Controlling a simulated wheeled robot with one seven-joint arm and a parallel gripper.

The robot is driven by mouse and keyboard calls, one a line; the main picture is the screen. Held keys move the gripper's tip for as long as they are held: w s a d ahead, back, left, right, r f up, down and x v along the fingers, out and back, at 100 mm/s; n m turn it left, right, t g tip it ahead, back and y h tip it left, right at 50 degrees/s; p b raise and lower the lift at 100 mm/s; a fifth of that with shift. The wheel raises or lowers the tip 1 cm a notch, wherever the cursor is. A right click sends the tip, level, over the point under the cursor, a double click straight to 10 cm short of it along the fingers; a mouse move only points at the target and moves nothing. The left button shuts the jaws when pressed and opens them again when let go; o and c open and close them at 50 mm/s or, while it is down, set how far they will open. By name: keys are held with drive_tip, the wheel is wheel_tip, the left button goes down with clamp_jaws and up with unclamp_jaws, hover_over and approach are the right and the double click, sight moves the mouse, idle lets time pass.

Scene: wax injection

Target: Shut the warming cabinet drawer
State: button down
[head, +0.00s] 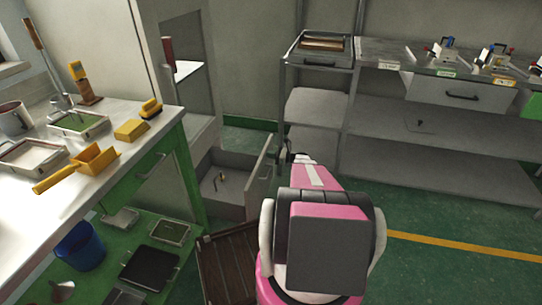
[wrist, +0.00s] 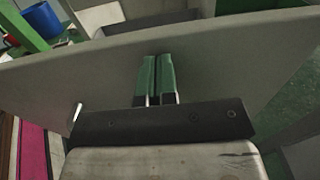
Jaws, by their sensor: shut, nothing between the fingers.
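The warming cabinet drawer (head: 238,161) stands pulled out low beside the green-sided bench, with a few small items inside. Its grey front panel (head: 262,170) faces right, with a dark handle on it. In the wrist view the same panel (wrist: 235,65) crosses the picture just ahead of my fingers. My gripper (wrist: 158,62) is shut and empty, its green fingertips at or very near the panel; I cannot tell whether they touch. In the head view my gripper (head: 284,156) is by the panel's right side, partly hidden by my pink arm. The cabinet body (head: 203,125) rises behind the drawer.
A bench (head: 90,172) with trays and yellow tools stands at left. A dark slatted crate (head: 228,262) is on the floor left of my arm. A metal shelf unit (head: 400,116) stands behind at right. Green floor at right is clear.

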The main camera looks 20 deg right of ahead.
approach(210, 144)
drive_tip(key=x, duration=0.5)
drive_tip(key=shift+w+a+r, duration=0.1)
drive_tip(key=shift+a+r, duration=0.15)
drive_tip(key=shift+a, duration=0.3)
drive_tip(key=shift+w+a, duration=0.1)
drive_tip(key=shift+w, duration=0.05)
idle(0.4)
drive_tip(key=v, duration=1.5)
drive_tip(key=s+a+r+n+g+h, duration=0.2)
drive_tip(key=s+a+r+n+g, duration=0.3)
drive_tip(key=s, duration=0.4)
drive_tip(key=s+a+r+n+g+h, duration=0.2)
drive_tip(key=s+a+r+n+g, duration=0.1)
drive_tip(key=s+a+n, duration=0.5)
drive_tip(key=s+d+r+n+g+h, duration=0.1)
drive_tip(key=s+d+r+n+h, duration=0.1)
drive_tip(key=s, duration=0.5)
drive_tip(key=s+d+r+n+h, duration=0.2)
drive_tip(key=s+r+n+h, duration=0.3)
drive_tip(key=s, duration=0.3)
drive_tip(key=s+d+r+n+g+h, duration=0.1)
drive_tip(key=s+d+r+n+h, duration=0.1)
drive_tip(key=s+n, duration=0.3)
drive_tip(key=shift+s+r+g+h, duration=0.3)
drive_tip(key=shift+s+r+h, duration=0.45)
drive_tip(key=shift+s, duration=0.4)
